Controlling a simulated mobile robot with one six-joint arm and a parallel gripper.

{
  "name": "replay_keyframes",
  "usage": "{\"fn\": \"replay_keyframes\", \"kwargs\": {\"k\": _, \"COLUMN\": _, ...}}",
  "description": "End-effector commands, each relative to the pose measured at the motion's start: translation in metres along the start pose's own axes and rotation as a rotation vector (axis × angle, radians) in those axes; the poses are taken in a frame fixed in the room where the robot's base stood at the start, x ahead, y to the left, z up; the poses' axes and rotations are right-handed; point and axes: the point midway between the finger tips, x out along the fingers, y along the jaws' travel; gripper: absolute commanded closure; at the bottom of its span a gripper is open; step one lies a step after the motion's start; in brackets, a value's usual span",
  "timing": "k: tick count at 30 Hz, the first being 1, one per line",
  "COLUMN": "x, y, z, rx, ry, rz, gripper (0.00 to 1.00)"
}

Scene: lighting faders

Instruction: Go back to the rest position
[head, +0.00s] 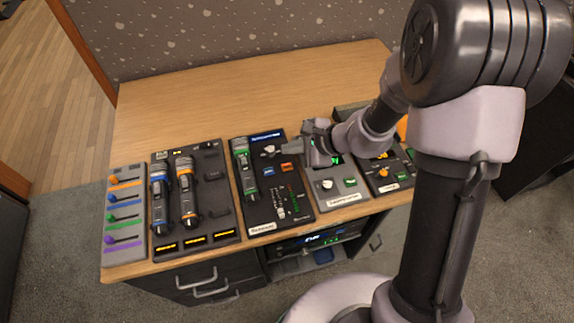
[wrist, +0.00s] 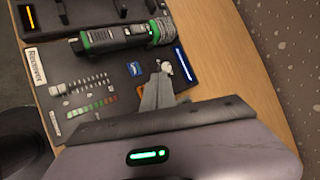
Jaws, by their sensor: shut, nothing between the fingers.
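My gripper (head: 282,150) is over the dark receiver panel (head: 262,217) on the wooden desk. Its fingers point left in the head view, beside a pale knob (head: 268,150). In the wrist view the two closed fingers (wrist: 160,78) end next to that knob (wrist: 165,67); I cannot tell whether they touch it. Nothing is held between them. A green-ringed microphone (head: 243,168) lies on the panel, and it also shows in the wrist view (wrist: 120,38).
A cradle panel (head: 216,220) with a blue-ringed (head: 159,199) and an orange-ringed microphone (head: 187,192) is to the left. A fader board (head: 126,250) is at the far left. A grey box (head: 340,188) sits right of the receiver. The desk's back (head: 200,95) is clear.

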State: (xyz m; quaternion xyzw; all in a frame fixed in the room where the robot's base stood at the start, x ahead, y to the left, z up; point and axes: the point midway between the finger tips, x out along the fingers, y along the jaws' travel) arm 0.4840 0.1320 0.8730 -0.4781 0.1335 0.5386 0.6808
Motion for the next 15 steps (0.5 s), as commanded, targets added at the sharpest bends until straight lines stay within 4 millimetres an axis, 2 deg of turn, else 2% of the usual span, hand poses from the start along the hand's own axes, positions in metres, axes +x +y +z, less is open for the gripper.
{"fn": "replay_keyframes", "kwargs": {"k": 6, "x": -0.001, "y": -0.001, "z": 0.001, "rx": -0.004, "ry": -0.001, "rz": 0.0, "gripper": 1.0}}
{"fn": "replay_keyframes", "kwargs": {"k": 8, "x": -0.009, "y": -0.004, "z": 0.01, "rx": -0.036, "ry": -0.008, "rz": 0.0, "gripper": 1.0}}
{"fn": "replay_keyframes", "kwargs": {"k": 11, "x": -0.052, "y": -0.013, "z": 0.05, "rx": -0.198, "ry": -0.031, "rz": 0.013, "gripper": 1.0}}
{"fn": "replay_keyframes", "kwargs": {"k": 12, "x": -0.077, "y": -0.011, "z": 0.071, "rx": -0.296, "ry": -0.036, "rz": 0.028, "gripper": 1.0}}
{"fn": "replay_keyframes", "kwargs": {"k": 14, "x": -0.118, "y": -0.001, "z": 0.099, "rx": -0.456, "ry": -0.021, "rz": 0.061, "gripper": 1.0}}
{"fn": "replay_keyframes", "kwargs": {"k": 15, "x": -0.144, "y": 0.01, "z": 0.112, "rx": -0.562, "ry": 0.004, "rz": 0.088, "gripper": 1.0}}
